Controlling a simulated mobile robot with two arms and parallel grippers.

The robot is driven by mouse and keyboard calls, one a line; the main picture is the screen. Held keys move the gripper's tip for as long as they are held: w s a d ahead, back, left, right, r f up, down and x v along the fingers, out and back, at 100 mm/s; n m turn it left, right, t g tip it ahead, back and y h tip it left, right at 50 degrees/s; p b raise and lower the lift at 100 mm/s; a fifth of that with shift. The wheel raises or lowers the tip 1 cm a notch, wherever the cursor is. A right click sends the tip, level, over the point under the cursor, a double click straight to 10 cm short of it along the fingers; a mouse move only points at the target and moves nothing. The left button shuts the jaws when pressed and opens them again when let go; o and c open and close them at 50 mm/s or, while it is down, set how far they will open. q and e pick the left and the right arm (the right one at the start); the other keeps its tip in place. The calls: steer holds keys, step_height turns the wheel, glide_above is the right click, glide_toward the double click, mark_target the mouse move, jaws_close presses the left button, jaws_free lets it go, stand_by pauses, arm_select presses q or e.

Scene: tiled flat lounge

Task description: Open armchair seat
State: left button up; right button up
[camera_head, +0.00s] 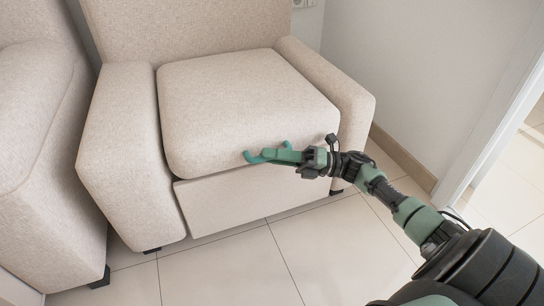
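The beige armchair (122,150) stands in the middle of the head view, facing me. Its seat cushion (240,95) lies between the two armrests, above a plain front panel (235,195). A thin dark gap shows under the cushion's front edge, clearest at the left. I cannot tell whether a finger touches the cushion. My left gripper is out of view.
A second beige seat (40,150) stands close on the left. A white wall (425,75) with a brown skirting board (402,158) runs along the right, ending at a white door frame (490,130). The tiled floor (235,272) before the armchair is clear.

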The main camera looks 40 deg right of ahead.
jaws_close()
stand_by(1.3)
